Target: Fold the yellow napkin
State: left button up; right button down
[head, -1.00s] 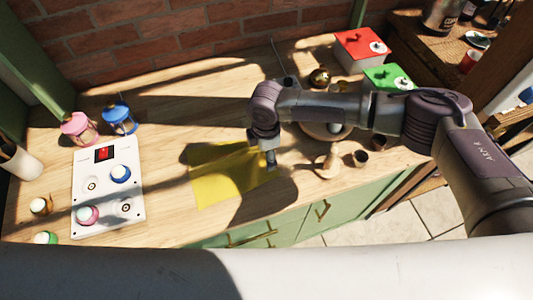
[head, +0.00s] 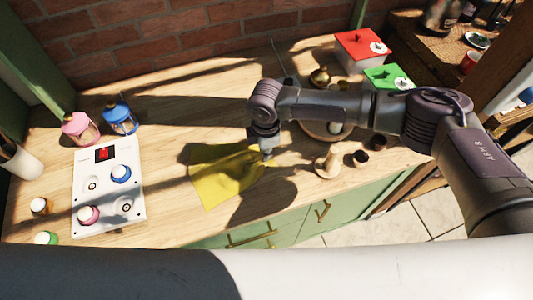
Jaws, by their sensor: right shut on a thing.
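The yellow napkin (head: 222,178) lies on the wooden tabletop near the middle of the head view, partly in shadow. Its right part is bunched and wrinkled, drawn up toward my right gripper. My right gripper (head: 267,157) is shut on the napkin's right edge. Its fingers are small in the view and partly hidden by the wrist above. My left gripper is not in the frame.
A white panel (head: 134,201) with knobs stands left of the napkin, with pink (head: 79,128) and blue (head: 120,117) lanterns behind. Right of the gripper are a wooden pestle-like item (head: 328,163) and small dark cups (head: 376,141). Red (head: 360,45) and green-lidded boxes (head: 386,77) stand back right.

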jog(key=a+r+p, duration=0.1)
jog(key=r+p, duration=0.1)
jog(key=s+a+r+p, duration=0.1)
jog(key=r+p, duration=0.1)
jog(key=p, duration=0.1)
jog(key=a+r+p, duration=0.2)
jog(key=r+p, duration=0.1)
jog(key=shift+s+r, duration=0.1)
jog(key=shift+s, duration=0.3)
jog(key=s+a+b, duration=0.1)
jog(key=a, duration=0.3)
jog(key=s+a, duration=0.1)
jog(key=a, duration=0.3)
jog(key=s+a+b, duration=0.1)
jog(key=s+a, duration=0.1)
jog(key=a, duration=0.2)
jog(key=shift+a+b, duration=0.3)
jog(key=shift+a, duration=0.05)
jog(key=shift+c, duration=1.6)
grip_release()
notch_tip(320, 180, up, 9)
jog(key=p, duration=0.8)
